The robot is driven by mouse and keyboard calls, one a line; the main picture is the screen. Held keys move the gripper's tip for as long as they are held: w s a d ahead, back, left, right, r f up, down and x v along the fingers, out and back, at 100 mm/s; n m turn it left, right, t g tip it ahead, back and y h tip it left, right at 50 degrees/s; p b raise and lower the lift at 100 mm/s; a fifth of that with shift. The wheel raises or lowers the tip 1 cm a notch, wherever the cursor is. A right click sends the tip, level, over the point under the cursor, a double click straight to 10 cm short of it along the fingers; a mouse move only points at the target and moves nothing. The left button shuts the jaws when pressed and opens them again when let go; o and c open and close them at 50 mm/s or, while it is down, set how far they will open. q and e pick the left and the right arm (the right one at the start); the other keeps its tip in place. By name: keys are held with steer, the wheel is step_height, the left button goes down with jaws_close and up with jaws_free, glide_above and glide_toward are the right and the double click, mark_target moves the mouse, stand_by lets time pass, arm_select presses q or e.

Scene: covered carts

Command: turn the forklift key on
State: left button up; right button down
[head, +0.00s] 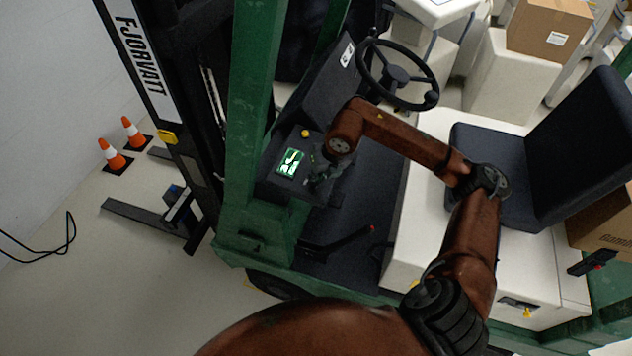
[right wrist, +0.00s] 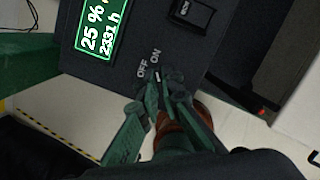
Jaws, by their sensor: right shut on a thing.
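The green forklift (head: 258,80) fills the middle of the head view. Its dark dash panel carries a lit green display (head: 291,162). My right gripper (head: 318,174) is down at the panel, just right of the display. In the right wrist view my right gripper (right wrist: 167,78) has its fingertips together at the panel edge, right by the OFF label (right wrist: 142,70) and the ON label (right wrist: 155,57). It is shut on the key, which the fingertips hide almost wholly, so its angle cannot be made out. My left gripper is not in view.
The steering wheel (head: 397,75) stands above the panel and the dark seat (head: 490,170) is to the right. A lever with a red tip (head: 340,240) rises below the panel. A black rocker switch (right wrist: 190,13) sits near the labels. Orange cones (head: 112,154) stand at left.

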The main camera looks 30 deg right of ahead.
steer(key=shift+m+b, duration=0.3)
steer(key=shift+m, duration=0.3)
steer(key=c, duration=2.1)
jaws_free()
steer(key=v, duration=1.2)
steer(key=shift+a, duration=0.1)
